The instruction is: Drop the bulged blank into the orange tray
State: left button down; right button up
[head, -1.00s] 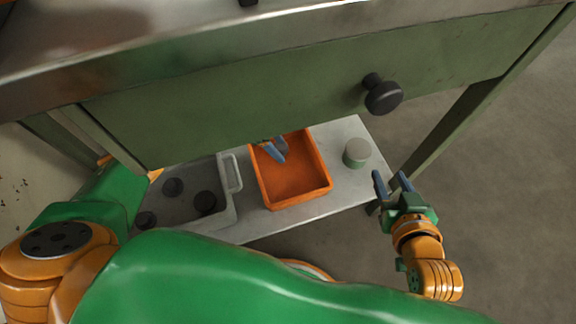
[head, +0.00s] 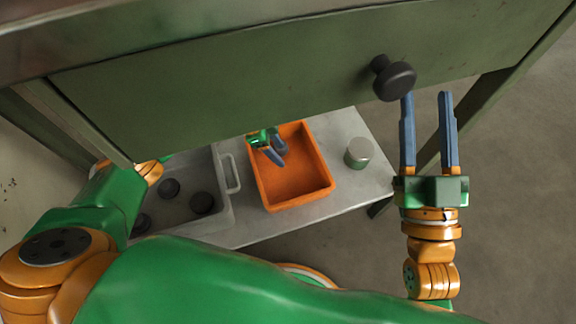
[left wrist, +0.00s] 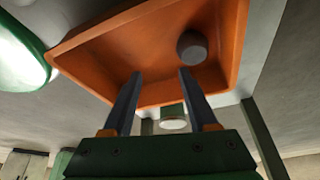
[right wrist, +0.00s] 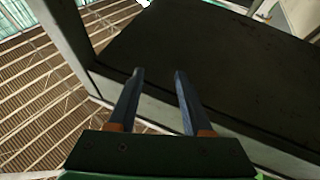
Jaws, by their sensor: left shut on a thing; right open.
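The orange tray (head: 318,180) stands on the low shelf below the green drawer front. My left gripper (head: 276,156) reaches down into the tray's far left part. A grey round blank (left wrist: 192,46) shows at its right fingertip in the left wrist view, against the tray's inside; my left fingers (left wrist: 160,72) stand apart. Its contact with them is hard to see, and I cannot make out a bulge. My right gripper (head: 427,95) is open and empty, just right of the drawer knob.
A grey bin (head: 226,190) with several dark round blanks (head: 202,203) stands left of the tray. A green can with a pale top (head: 359,152) stands right of it. The black knob (head: 394,78) juts from the drawer front (head: 250,90). Floor at the right is clear.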

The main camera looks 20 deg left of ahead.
pick_arm(q)
jog(key=shift+c, duration=0.5)
grip_release()
pick_arm(e)
jog(key=shift+s+r, duration=0.1)
jog(key=shift+r, duration=0.05)
pick_arm(q)
jog(key=shift+p+v, duration=0.65)
jog(key=shift+v, duration=0.3)
jog(key=shift+p+v, duration=0.4)
jog(key=shift+v, duration=0.35)
pick_arm(e)
notch_tip(320, 180, down, 11)
jog(key=w+d+g+h, duration=0.1)
jog(key=w+g+h, duration=0.15)
jog(key=g, duration=0.35)
pick_arm(q)
jog(key=p+v, duration=0.1)
jog(key=v, duration=0.2)
jog(key=shift+a+r+p, duration=0.15)
jog(key=shift+r+p, duration=0.15)
jog(key=shift+p, duration=0.1)
pick_arm(e)
jog(key=s+d+f+m+g+h, duration=0.1)
jog(key=s+d+f+g+h, duration=0.1)
jog(key=s+f+g, duration=0.6)
notch_tip(320, 180, down, 5)
jog(key=shift+s+d+r+g, duration=0.15)
jog(key=shift+s+d+g, duration=0.3)
jog(key=shift+d, duration=0.25)
